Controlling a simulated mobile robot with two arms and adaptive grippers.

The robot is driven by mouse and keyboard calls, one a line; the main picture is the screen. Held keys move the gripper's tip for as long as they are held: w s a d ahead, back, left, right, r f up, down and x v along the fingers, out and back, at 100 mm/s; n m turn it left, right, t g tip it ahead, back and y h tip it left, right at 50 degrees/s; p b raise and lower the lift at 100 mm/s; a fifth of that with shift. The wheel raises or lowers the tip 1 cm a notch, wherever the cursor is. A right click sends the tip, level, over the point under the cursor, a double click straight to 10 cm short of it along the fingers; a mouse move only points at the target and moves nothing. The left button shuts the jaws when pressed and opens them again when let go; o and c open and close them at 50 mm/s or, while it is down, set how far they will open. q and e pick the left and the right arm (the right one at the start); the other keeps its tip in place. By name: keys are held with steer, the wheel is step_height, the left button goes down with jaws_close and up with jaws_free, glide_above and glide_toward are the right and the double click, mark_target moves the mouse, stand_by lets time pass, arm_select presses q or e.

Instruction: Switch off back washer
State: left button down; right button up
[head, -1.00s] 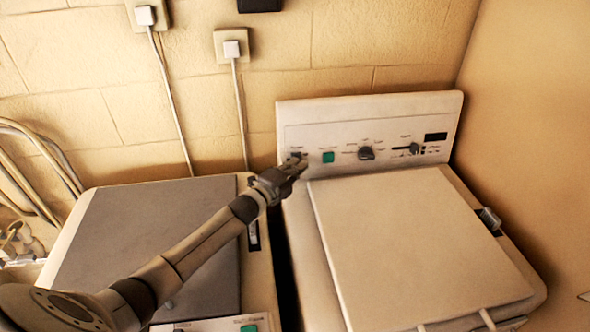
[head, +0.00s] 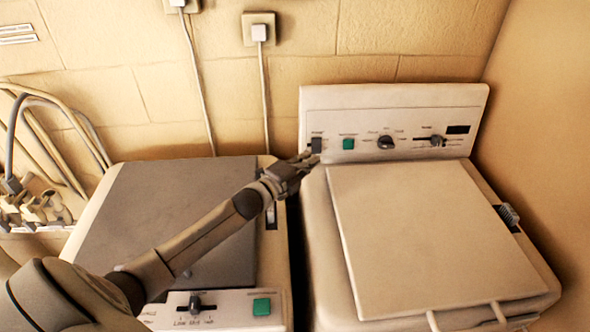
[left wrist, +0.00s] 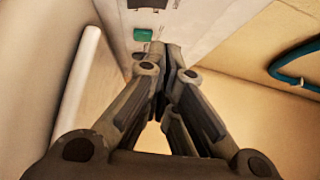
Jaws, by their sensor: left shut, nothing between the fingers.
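The back washer (head: 345,253) stands at the right against the wall, its flat lid closed. Its upright rear panel (head: 460,113) carries a dark rocker switch (head: 316,145) at the left end, a green button (head: 348,144), a round knob (head: 386,142) and a slider (head: 437,140). My left gripper (head: 312,159) is shut and empty, its fingertips just below the dark switch; whether they touch the panel is unclear. In the left wrist view the shut fingers (left wrist: 168,50) point at the panel near the green button (left wrist: 143,35); the dark switch is hidden there.
A second washer (head: 110,215) with a grey lid stands at the left, my left arm crossing above it. Its front panel has a slider (head: 195,303) and a green button (head: 262,306). Hoses (head: 45,130) are at far left. Plugged sockets (head: 249,20) are on the wall.

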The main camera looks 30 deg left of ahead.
arm_select(q)
steer(key=s+r+b, duration=0.1)
steer(key=s, duration=0.4)
steer(key=shift+s+a+r, duration=0.2)
steer(key=shift+s+r, duration=0.15)
steer(key=shift+s, duration=0.05)
arm_select(e)
steer(key=shift+s+a+f, duration=0.15)
steer(key=shift+s+f, duration=0.05)
steer(key=shift+f, duration=0.25)
steer(key=shift+s+a+f, duration=0.15)
steer(key=shift+f, duration=0.25)
steer(key=shift+d, duration=0.1)
steer(key=shift+w, duration=0.2)
